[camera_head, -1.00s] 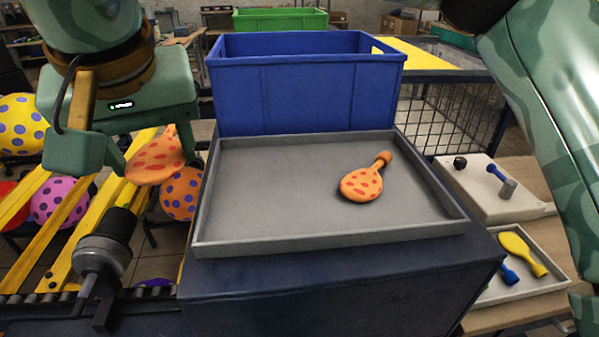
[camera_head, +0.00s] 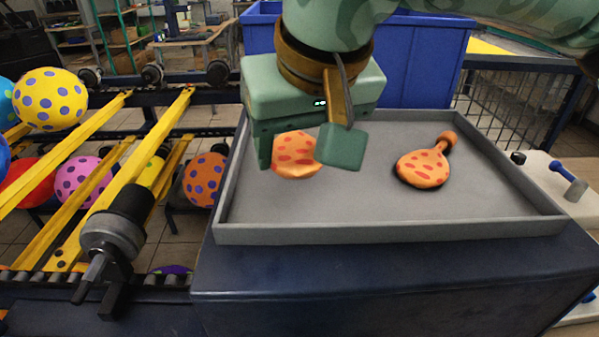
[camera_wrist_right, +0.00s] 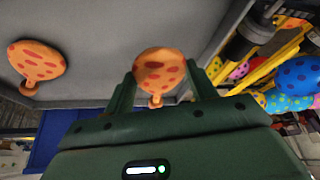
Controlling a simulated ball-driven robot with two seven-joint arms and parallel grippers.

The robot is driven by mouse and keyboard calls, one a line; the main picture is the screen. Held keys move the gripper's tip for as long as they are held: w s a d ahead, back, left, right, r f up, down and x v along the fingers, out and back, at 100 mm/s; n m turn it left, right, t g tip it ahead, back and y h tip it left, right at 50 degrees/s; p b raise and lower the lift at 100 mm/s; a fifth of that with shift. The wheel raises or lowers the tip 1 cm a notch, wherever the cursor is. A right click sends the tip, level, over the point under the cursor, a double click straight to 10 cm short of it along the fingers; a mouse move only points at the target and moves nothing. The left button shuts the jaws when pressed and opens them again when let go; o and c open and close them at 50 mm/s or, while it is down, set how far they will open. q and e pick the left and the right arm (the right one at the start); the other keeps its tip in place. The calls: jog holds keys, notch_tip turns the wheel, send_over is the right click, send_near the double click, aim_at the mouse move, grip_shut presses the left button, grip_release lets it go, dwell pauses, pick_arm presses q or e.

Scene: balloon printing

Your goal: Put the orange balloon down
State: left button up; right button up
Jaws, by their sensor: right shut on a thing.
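An orange balloon with red spots (camera_head: 292,158) is held between the fingers of my right gripper (camera_head: 301,157), over the left part of the grey tray (camera_head: 330,212). In the right wrist view the same balloon (camera_wrist_right: 160,68) sits between the two fingertips, its narrow neck pointing toward the palm. Whether it touches the tray is unclear. A second orange spotted balloon (camera_head: 421,170) lies on the tray to the right, neck pointing to the back right; it also shows in the right wrist view (camera_wrist_right: 36,60). My left gripper is not in view.
A blue crate (camera_head: 430,60) stands behind the tray. A black and metal nozzle-like device (camera_head: 112,235) and yellow rails (camera_head: 165,150) are at the left, with several spotted balloons. The tray's middle and front are clear; its low rim surrounds them.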

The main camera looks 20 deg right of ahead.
jog(key=f, duration=0.2)
jog(key=f+b, duration=0.1)
jog(key=shift+d+f, duration=0.2)
jog(key=shift+f, duration=0.2)
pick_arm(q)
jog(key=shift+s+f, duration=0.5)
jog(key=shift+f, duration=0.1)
pick_arm(e)
jog(key=shift+r, duration=0.15)
